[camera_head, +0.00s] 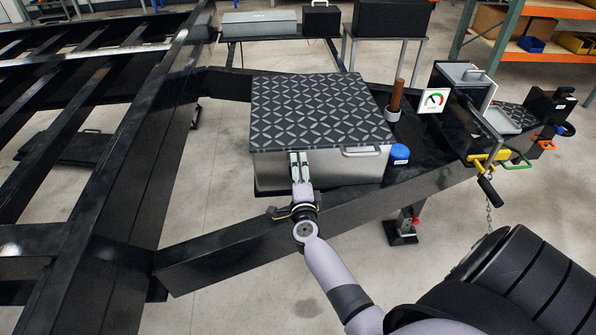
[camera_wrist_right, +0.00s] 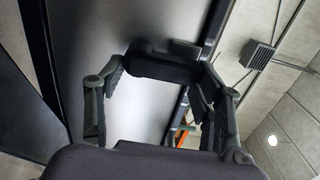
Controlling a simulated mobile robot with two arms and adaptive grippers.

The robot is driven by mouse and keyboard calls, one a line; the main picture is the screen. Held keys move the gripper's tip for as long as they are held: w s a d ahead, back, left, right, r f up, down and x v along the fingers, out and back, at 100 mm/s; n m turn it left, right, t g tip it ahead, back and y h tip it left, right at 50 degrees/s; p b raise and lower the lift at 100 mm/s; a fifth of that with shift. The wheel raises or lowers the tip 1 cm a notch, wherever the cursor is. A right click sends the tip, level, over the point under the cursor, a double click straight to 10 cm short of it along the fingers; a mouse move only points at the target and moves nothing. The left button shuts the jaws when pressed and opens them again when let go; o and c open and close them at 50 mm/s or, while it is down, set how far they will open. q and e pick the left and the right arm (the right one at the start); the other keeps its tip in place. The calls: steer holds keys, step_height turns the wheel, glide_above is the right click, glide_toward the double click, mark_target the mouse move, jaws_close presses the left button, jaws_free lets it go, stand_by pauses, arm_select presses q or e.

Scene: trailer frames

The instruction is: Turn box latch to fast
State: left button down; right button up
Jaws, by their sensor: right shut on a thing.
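A metal box (camera_head: 330,168) with a dark diamond-pattern lid (camera_head: 318,108) sits on the black trailer frame, its lid down. My right gripper (camera_head: 299,161) is at the left part of the box's front face, just under the lid edge. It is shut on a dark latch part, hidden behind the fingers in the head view. In the right wrist view my right gripper (camera_wrist_right: 160,85) has a finger on each side of the dark latch (camera_wrist_right: 163,66), against the grey box face (camera_wrist_right: 105,30). The latch's exact setting cannot be told. My left gripper is not in view.
A silver handle (camera_head: 361,151) is on the box front, right of my gripper. A blue cap (camera_head: 399,153) and a brown-handled post (camera_head: 397,96) stand right of the box. A gauge card (camera_head: 433,100) and the hitch are farther right.

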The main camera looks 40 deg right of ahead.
steer(key=shift+w+r, duration=0.15)
steer(key=shift+r, duration=0.2)
steer(key=o, duration=0.9)
steer(key=shift+o, duration=0.8)
steer(key=shift+f, duration=0.1)
steer(key=shift+f, duration=0.15)
steer(key=v, duration=1.2)
